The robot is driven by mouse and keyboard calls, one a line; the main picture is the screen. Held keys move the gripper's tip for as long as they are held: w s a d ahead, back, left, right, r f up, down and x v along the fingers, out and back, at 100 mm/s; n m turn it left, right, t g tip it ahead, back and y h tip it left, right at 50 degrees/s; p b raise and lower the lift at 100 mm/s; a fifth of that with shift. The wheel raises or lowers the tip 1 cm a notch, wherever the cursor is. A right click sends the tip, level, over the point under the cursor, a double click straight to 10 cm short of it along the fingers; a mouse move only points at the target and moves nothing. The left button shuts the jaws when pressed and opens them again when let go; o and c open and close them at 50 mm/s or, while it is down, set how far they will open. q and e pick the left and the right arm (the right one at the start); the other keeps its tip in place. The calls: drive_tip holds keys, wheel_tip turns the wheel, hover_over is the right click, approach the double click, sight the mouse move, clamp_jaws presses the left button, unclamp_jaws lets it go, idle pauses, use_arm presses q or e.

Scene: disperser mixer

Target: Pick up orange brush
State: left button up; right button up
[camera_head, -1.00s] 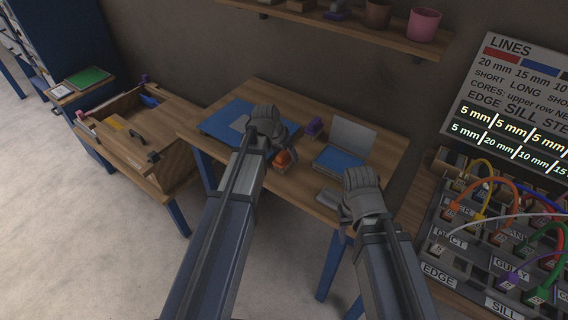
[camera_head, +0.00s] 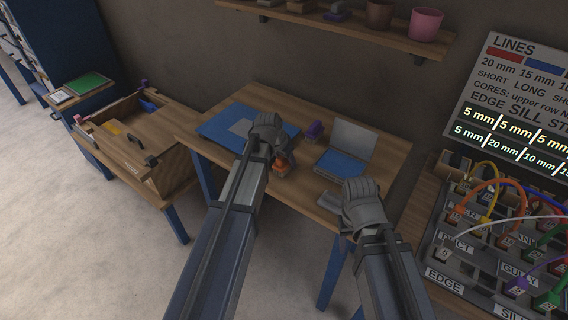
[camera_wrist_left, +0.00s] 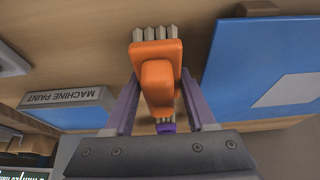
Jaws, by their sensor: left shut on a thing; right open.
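The orange brush (camera_wrist_left: 156,62) sits between the two fingers of my left gripper (camera_wrist_left: 160,108) in the left wrist view, with its pale bristle end pointing away from the palm. The left gripper is shut on it. In the head view the left gripper (camera_head: 277,160) is over the middle of the table, and the brush (camera_head: 281,168) shows only partly beside it. I cannot tell whether the brush touches the tabletop. My right gripper (camera_head: 347,228) is open near the table's front right edge, its fingers mostly hidden by its wrist.
A blue mat (camera_head: 222,126) lies left on the table (camera_head: 270,97). A purple object (camera_head: 315,130) and an open tray with a blue inside (camera_head: 341,164) stand right of the left gripper. A wooden case (camera_head: 168,150) is at left. A labelled panel (camera_head: 485,250) is at right.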

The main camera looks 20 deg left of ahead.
use_arm(q)
clamp_jaws()
drive_tip(key=shift+r, duration=0.1)
wheel_tip(320, 180, up, 10)
drive_tip(key=p, duration=1)
drive_tip(key=shift+o, duration=1)
unclamp_jaws()
drive_tip(key=c, duration=0.6)
